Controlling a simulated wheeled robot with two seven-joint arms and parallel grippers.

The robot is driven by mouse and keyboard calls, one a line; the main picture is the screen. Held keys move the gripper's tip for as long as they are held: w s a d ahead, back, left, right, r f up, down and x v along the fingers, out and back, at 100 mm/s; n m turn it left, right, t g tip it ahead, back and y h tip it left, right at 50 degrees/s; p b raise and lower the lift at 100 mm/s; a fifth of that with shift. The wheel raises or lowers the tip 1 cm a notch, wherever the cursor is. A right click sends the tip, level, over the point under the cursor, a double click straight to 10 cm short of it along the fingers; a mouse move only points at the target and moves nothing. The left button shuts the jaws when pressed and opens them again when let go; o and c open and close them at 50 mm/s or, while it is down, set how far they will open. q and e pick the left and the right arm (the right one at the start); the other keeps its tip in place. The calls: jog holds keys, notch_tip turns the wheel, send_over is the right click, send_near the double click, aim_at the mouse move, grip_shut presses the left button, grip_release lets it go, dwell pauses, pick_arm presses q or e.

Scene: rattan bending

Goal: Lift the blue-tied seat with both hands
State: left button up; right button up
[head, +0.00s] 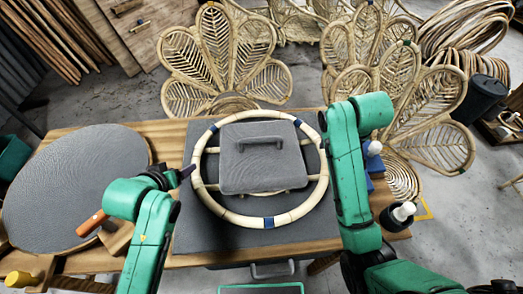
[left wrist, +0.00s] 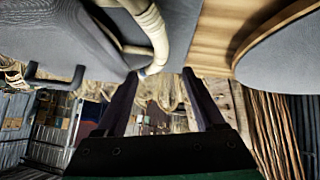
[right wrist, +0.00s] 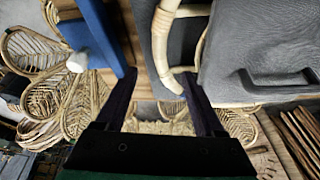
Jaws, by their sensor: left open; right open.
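The blue-tied seat (head: 238,217) is a pale round rattan ring with blue bands, lying on a grey mat (head: 200,236) on the bench. A grey block with a handle (head: 240,178) sits inside the ring. My left gripper (head: 186,172) is open at the ring's left side. In the left wrist view, the ring (left wrist: 152,28) comes down near the open fingers (left wrist: 162,104). In the head view, my right gripper is hidden behind its arm. In the right wrist view, its fingers (right wrist: 160,100) are open, and the ring (right wrist: 164,52) shows between and beyond them.
A grey oval panel (head: 75,185) with a wooden rim lies on the bench's left. An orange-handled tool (head: 92,223) lies in front of it. A blue object and white-capped bottles (head: 404,211) stand at the right. Petal-shaped rattan chair backs (head: 222,45) stand behind the bench.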

aim_at(197, 162)
pick_arm(q)
jog(key=x, duration=1.3)
jog(key=shift+w+f, duration=0.15)
jog(key=shift+f, duration=0.3)
pick_arm(e)
jog(key=x, duration=1.4)
jog(key=shift+s, duration=0.3)
pick_arm(q)
grip_shut()
pick_arm(e)
grip_shut()
